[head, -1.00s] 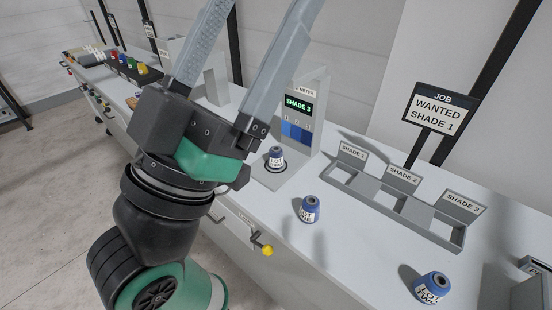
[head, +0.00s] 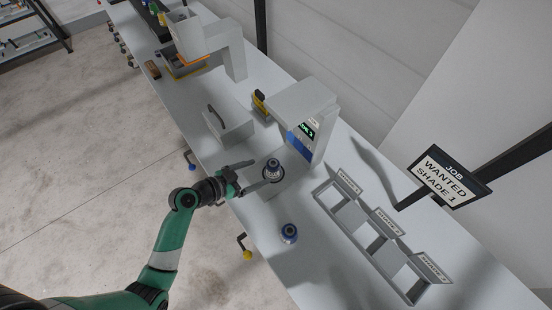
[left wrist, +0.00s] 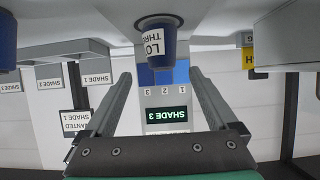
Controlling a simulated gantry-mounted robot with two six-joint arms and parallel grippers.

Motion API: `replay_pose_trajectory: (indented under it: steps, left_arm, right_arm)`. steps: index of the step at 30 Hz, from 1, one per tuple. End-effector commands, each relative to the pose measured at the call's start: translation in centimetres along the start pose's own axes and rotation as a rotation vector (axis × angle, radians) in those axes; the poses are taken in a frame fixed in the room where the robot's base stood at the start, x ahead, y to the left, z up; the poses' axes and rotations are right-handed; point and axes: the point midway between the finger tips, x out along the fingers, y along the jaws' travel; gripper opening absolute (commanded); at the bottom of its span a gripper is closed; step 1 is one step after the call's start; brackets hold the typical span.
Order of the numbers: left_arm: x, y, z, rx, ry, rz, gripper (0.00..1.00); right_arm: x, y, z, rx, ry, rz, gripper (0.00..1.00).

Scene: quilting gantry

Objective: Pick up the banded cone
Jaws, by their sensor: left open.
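A blue cone with a white label band (head: 273,170) stands upright on the shade meter's (head: 304,110) base plate. It also shows upside down in the left wrist view (left wrist: 155,42), with partly readable lettering. My left gripper (head: 262,173) is open and low at the counter's front edge, with its fingers pointing at this cone. In the left wrist view the cone lines up between the open fingertips (left wrist: 158,73), with no visible grip on it. A similar blue cone (head: 289,233) stands on the counter nearer the front. My right gripper is not in view.
The meter's display reads SHADE 3 in the left wrist view (left wrist: 167,114). A grey rack (head: 352,226) with three labelled compartments stands to the right, its visible bays empty. A job sign (head: 448,178) reads WANTED SHADE 1. A grey bracketed block (head: 228,128) stands left of the meter.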

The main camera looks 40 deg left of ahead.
Motion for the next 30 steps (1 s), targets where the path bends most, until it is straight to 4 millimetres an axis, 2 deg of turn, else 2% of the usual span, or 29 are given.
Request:
replay_pose_trajectory:
  steps: [2,7,16,24,30]
  left_arm:
    - [1.8,0.1,0.6,0.005,0.002,0.003,0.92]
    - [4.8,0.0,0.0,0.003,0.001,0.002,0.92]
    - [6.5,-0.1,-0.3,0.003,0.002,0.001,0.92]
    - [10.6,-0.2,-0.7,0.003,0.002,0.001,0.92]
    - [10.9,-0.3,-0.8,0.003,0.003,-0.001,0.92]
  right_arm:
    - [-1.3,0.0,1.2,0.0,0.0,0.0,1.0]
    - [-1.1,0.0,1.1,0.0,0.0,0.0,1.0]
    - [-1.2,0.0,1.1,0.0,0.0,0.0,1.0]
    - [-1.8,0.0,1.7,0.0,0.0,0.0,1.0]
    - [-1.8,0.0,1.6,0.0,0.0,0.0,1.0]
